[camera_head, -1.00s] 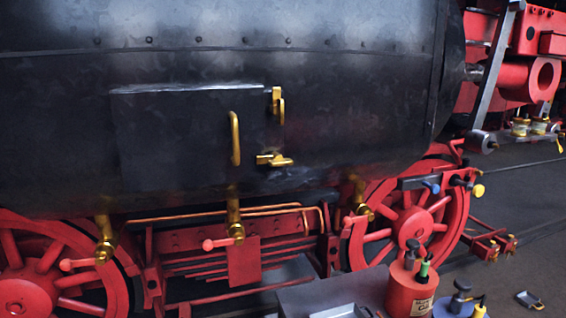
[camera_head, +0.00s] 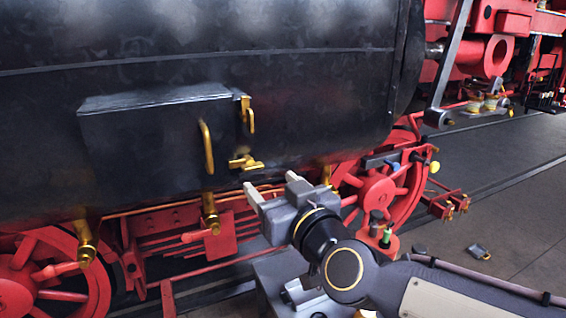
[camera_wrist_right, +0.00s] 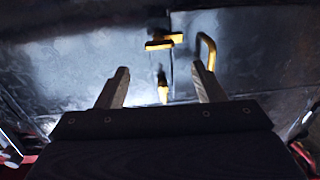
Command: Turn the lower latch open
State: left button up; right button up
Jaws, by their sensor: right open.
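The lower latch (camera_head: 245,163) is a gold bar lying roughly horizontal at the lower right edge of the dark box door (camera_head: 150,140). The upper latch (camera_head: 247,115) stands vertical above it, and the gold door handle (camera_head: 207,147) is to its left. My right gripper (camera_head: 272,187) is open and empty, just below and right of the lower latch, apart from it. In the right wrist view, the lower latch (camera_wrist_right: 164,42) lies beyond the open fingers (camera_wrist_right: 160,85), with the upper latch (camera_wrist_right: 162,87) between them and the handle (camera_wrist_right: 207,50) at right. My left gripper is not in view.
Gold valves with red levers (camera_head: 210,215) hang under the boiler. Red wheels (camera_head: 375,195) stand below. A grey tray or cart top (camera_head: 270,280) and an oil can are partly hidden behind my right arm. The floor (camera_head: 520,200) at right is mostly clear.

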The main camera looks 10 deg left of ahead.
aim_at(254, 168)
jog(key=x, duration=0.7)
jog(key=shift+w+a+f, duration=0.1)
jog(key=shift+c, duration=0.2)
jog(key=c, duration=0.9)
